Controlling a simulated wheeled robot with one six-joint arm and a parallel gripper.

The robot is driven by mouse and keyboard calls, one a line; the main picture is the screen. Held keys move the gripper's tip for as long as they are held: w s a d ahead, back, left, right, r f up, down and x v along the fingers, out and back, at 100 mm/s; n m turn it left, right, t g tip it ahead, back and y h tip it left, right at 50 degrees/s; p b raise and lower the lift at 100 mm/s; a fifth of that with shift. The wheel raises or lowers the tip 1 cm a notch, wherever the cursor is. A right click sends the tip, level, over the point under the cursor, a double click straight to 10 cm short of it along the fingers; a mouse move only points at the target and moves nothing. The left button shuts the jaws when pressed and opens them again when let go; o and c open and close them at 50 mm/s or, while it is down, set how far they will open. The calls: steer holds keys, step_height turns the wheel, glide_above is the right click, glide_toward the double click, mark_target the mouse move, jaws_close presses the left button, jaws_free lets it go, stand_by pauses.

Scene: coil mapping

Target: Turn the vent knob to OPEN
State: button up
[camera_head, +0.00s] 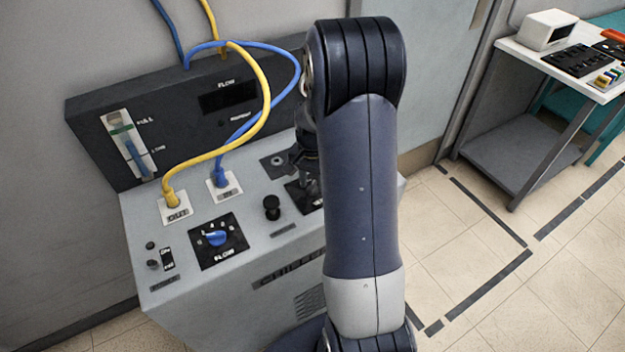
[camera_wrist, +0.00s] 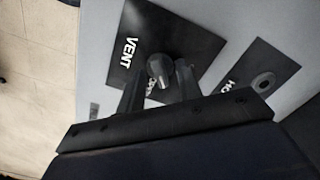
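The vent knob (camera_wrist: 160,70) is a small dark grey knob on a black plate lettered VENT (camera_wrist: 130,30) in the wrist view. Part of another label shows just below the knob, partly covered. My gripper (camera_wrist: 157,74) points at the plate with one finger on each side of the knob. The fingers are spread, and gaps seem to show beside the knob; contact is not clear. In the head view my gripper (camera_head: 308,172) is over the black vent plate (camera_head: 318,203) on the chiller top. My arm hides most of that plate and the knob there.
The grey chiller (camera_head: 215,290) also carries a blue FLOW knob (camera_head: 216,238), a black knob (camera_head: 271,205) and plugged yellow (camera_head: 262,90) and blue hoses (camera_head: 298,75). A dark upright panel (camera_head: 90,125) stands behind. A side table (camera_head: 520,150) is at the right.

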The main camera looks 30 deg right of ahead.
jaws_close()
stand_by(0.5)
steer(key=m+b, duration=0.1)
steer(key=m, duration=0.3)
steer(key=shift+m+b, duration=0.5)
steer(key=shift+m, duration=1.5)
jaws_free()
